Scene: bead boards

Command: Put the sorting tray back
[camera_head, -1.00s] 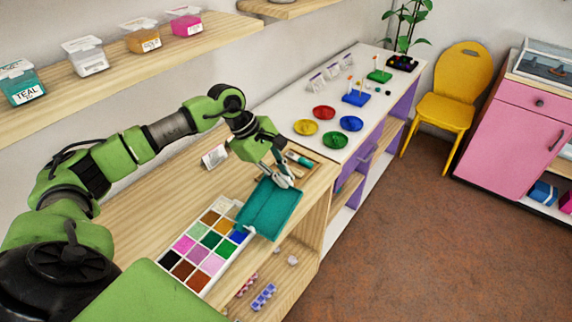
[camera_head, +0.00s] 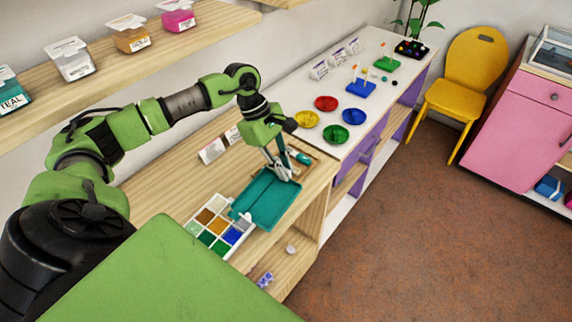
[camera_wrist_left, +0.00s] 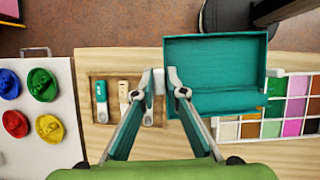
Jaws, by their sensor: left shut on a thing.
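The teal sorting tray (camera_head: 265,207) is a shallow rectangular tray with a raised wall across it. It is over the wooden counter near its front edge, overlapping a corner of the white bead box (camera_head: 212,232). In the left wrist view, the fingertips (camera_wrist_left: 168,82) pinch the left rim of the tray (camera_wrist_left: 215,62), which reaches past the counter's front edge. I cannot tell whether the tray touches the counter. My right gripper is not in view.
A wooden holder (camera_wrist_left: 92,126) with a teal-handled tool and pale tools lies beside the gripper. Coloured dishes (camera_head: 325,103) stand on the white worktop further back. White cards (camera_head: 212,151) stand behind on the counter. A shelf with labelled jars (camera_head: 70,59) runs above.

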